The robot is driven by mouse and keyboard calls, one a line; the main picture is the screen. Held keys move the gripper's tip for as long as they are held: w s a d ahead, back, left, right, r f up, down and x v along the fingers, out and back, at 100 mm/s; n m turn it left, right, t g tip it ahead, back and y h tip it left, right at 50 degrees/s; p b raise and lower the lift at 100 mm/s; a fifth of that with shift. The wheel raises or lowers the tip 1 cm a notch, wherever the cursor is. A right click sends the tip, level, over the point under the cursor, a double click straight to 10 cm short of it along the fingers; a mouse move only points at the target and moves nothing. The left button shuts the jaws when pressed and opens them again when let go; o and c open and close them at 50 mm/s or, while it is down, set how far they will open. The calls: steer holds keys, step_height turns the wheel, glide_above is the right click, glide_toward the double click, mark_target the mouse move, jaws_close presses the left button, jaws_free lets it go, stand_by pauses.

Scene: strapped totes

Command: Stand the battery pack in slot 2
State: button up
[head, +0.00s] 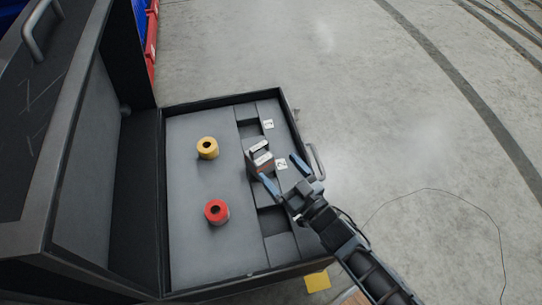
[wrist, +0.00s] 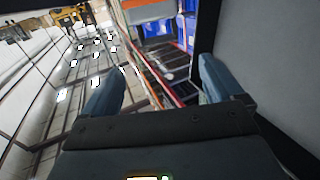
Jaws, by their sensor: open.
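The battery pack (head: 261,158), dark with pale patches on top and a thin orange-red band, stands at the middle slot of the slotted strip in the open case (head: 188,262). I cannot tell how deep it sits. My gripper (head: 281,168) is open, its blue fingers apart just right of the pack, the near fingertip overlapping its lower edge in the picture. Slot numbers are unreadable.
A yellow roll (head: 207,148) and a red roll (head: 216,211) stand on the foam left of the slots. An empty upper slot (head: 249,130) and lower slot (head: 272,221) show. The raised lid (head: 85,150) walls the left side. Open floor lies right.

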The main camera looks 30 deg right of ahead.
steer(key=shift+s, duration=0.8)
steer(key=s+r+g+h, duration=0.1)
steer(key=s+r, duration=0.3)
steer(key=s, duration=0.5)
steer(key=s+r, duration=0.3)
steer(key=s, duration=0.5)
steer(key=s+r+g, duration=0.2)
steer(key=s+r, duration=0.9)
steer(key=r, duration=0.4)
steer(key=shift+s+a+r+m, duration=0.25)
steer(key=shift+a+m, duration=0.15)
step_height(320, 180, up, 9)
steer(key=p, duration=0.9)
steer(key=shift+r, duration=0.15)
